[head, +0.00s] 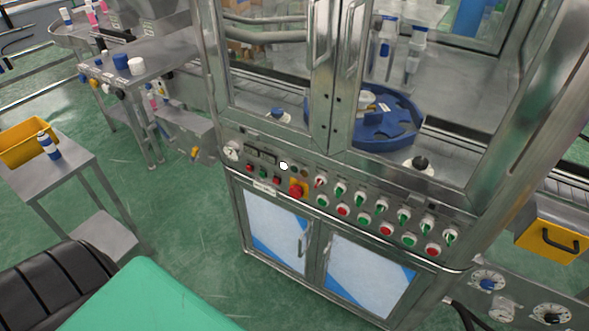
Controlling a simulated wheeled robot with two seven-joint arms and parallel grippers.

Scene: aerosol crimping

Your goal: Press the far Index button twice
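The machine's control panel (345,208) runs across the front of a steel-framed cabinet in the head view. It carries several red and green buttons and selector switches in rows, with a red mushroom button (296,190) on a yellow plate at its left part. Above the panel, a blue knob-like part (277,113) sits on a round base at the left, and a black one (421,162) on a round base at the right. The labels are too small to read, so I cannot tell which control is the far Index button. Neither gripper is in view.
Glazed doors (335,75) stand above the panel, with a blue star wheel (380,115) behind them. A side table (70,165) with a yellow bin (27,143) and a blue-white bottle (48,146) is at left. Green floor lies between.

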